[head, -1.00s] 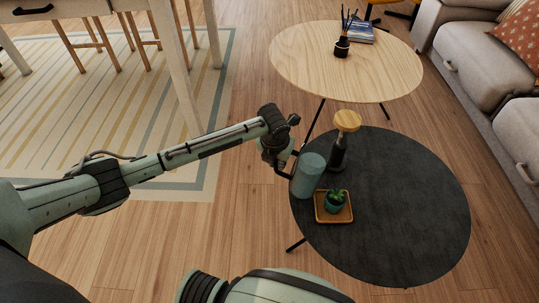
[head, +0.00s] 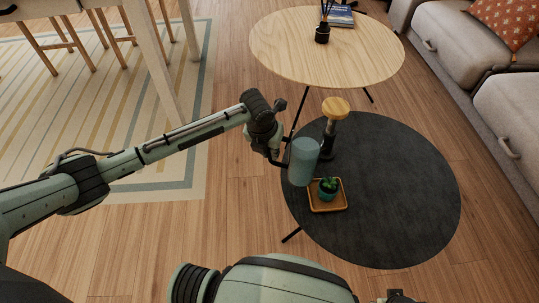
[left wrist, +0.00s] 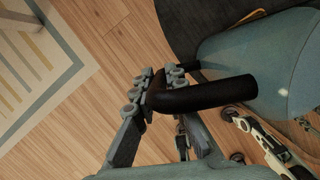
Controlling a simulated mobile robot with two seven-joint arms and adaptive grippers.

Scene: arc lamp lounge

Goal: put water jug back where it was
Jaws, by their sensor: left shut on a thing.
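The water jug (head: 303,163) is a blue-grey cylinder with a dark handle (left wrist: 205,94). In the head view it appears upright over the left edge of the round black table (head: 400,205). I cannot tell whether its base touches the tabletop. My left gripper (head: 274,148) is to its left, shut on the handle. The left wrist view also shows the fingers at the handle (left wrist: 158,92) and the jug's body (left wrist: 250,60) to the right.
A square wooden tray (head: 340,206) with a potted succulent (head: 327,189) stands close to the jug. A dark grinder with a wooden top (head: 335,108) is behind it. The table's right side is clear. A light wooden table (head: 290,45) stands beyond, and a sofa (head: 510,110) at right.

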